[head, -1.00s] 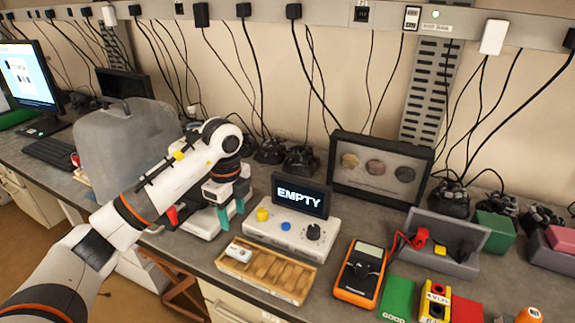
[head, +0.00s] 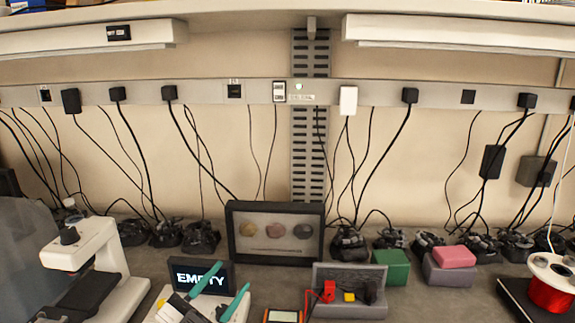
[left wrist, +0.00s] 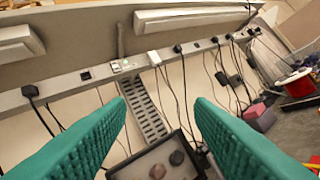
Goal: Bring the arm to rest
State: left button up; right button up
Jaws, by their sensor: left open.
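My left gripper (head: 232,277) shows at the bottom of the head view, its two teal fingers apart and pointing up and to the right. Nothing is between the fingers. It is in front of the display reading "EMPTY" (head: 187,276) and covers part of it. In the left wrist view the left gripper (left wrist: 160,105) has its teal fingers spread wide, with the wall and a framed display case (left wrist: 158,165) beyond. My left arm is mostly below the head view's edge. My right gripper is not seen.
A white microscope (head: 95,245) stands left of the gripper. The display case (head: 230,235), a grey box with a red clip (head: 350,305), a green box (head: 390,268), a pink block (head: 455,256) and a red spool (head: 550,295) line the bench. Cables hang from the power rail (head: 440,95).

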pick_arm(q)
jog(key=s+a+f+n+g+y, duration=0.2)
jog(key=s+a+f+n+y, duration=0.1)
jog(key=a+f+n+y, duration=0.4)
jog(key=s+a+f+n+g+y, duration=0.1)
jog(key=s+a+f+n+y, duration=0.1)
jog(key=a+f+n+y, duration=0.35)
jog(key=s+d+f+m+g+y, duration=0.1)
jog(key=s+f+g, duration=0.5)
jog(key=s+f, duration=0.3)
jog(key=s+d+f+g, duration=0.2)
jog(key=s+f+g, duration=0.4)
jog(key=s, duration=0.6)
notch_tip(320, 180, down, 26)
jog(key=g, duration=0.1)
jog(key=s+a+f+g, duration=0.1)
jog(key=s+a+f, duration=0.2)
jog(key=s+f, duration=1.3)
jog(key=shift+s+f, duration=0.3)
jog(key=shift+s, duration=0.1)
